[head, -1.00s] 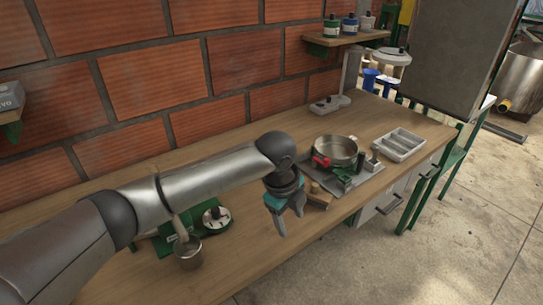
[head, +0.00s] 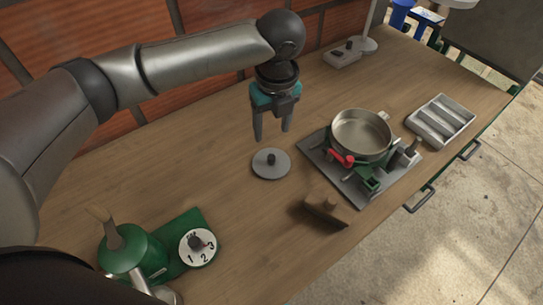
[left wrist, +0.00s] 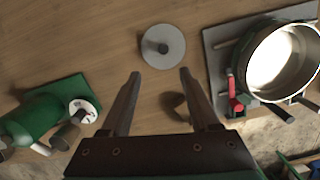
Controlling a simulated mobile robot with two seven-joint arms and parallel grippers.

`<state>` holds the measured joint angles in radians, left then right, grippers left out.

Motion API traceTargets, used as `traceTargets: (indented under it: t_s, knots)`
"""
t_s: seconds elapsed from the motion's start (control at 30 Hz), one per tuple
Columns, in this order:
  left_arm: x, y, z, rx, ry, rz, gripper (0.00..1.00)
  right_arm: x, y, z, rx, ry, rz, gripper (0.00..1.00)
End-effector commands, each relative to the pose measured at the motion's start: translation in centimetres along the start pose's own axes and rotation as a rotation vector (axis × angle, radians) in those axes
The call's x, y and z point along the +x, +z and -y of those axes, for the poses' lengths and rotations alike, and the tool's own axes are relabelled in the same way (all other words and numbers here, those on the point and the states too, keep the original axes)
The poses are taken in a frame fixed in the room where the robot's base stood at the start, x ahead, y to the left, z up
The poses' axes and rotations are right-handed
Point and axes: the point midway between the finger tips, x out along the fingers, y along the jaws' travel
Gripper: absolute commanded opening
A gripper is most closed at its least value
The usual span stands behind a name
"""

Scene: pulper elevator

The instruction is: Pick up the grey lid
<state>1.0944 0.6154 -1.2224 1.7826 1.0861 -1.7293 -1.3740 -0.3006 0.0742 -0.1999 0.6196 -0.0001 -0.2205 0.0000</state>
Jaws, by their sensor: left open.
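The grey lid (head: 271,164) is a flat round disc with a dark knob in its middle. It lies on the wooden table, left of the metal pan (head: 361,134). It also shows in the left wrist view (left wrist: 162,46), beyond the fingertips and between their lines. My left gripper (head: 272,136) is open and empty, pointing down above the table just behind the lid and apart from it. Its two fingers also show in the left wrist view (left wrist: 160,75). My right gripper is not in view.
The pan sits on a grey plate (head: 322,161) with red and green fittings. A brown wooden block (head: 326,208) lies near the table's front. A green device with a numbered dial (head: 198,247) stands at front left. A grey sectioned tray (head: 440,121) is at right.

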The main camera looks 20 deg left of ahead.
Motion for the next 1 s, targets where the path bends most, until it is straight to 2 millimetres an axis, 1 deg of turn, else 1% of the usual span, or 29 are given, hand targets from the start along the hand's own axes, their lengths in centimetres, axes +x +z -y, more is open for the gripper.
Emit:
traceTargets:
  t_s: [0.03,0.1,0.2,0.3,0.53,0.7,0.8,0.9,1.0]
  knots:
    - [1.6,-0.1,-0.1,-0.002,0.003,-0.002,0.62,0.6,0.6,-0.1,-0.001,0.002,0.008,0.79]
    - [3.1,-0.1,-0.1,-0.001,0.003,-0.001,0.62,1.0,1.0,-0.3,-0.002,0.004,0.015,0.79]
    - [5.0,0.0,0.0,-0.002,0.001,-0.001,0.62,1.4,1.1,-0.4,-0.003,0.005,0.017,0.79]
    - [6.3,0.0,0.0,-0.002,0.001,-0.001,0.62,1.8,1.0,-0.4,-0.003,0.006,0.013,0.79]
    - [7.8,0.1,0.2,-0.002,0.000,0.000,0.62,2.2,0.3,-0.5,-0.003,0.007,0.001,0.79]
    - [10.5,0.1,0.7,-0.002,0.001,0.000,0.62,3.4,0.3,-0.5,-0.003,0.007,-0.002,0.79]
    - [11.6,0.1,0.7,-0.001,0.000,0.000,0.62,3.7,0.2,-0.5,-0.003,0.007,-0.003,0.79]
    - [12.2,0.2,0.7,-0.001,0.000,0.001,0.62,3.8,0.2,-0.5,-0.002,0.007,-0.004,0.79]
    - [12.2,0.2,0.7,-0.001,-0.001,0.001,0.62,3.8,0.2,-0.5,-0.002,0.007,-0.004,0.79]
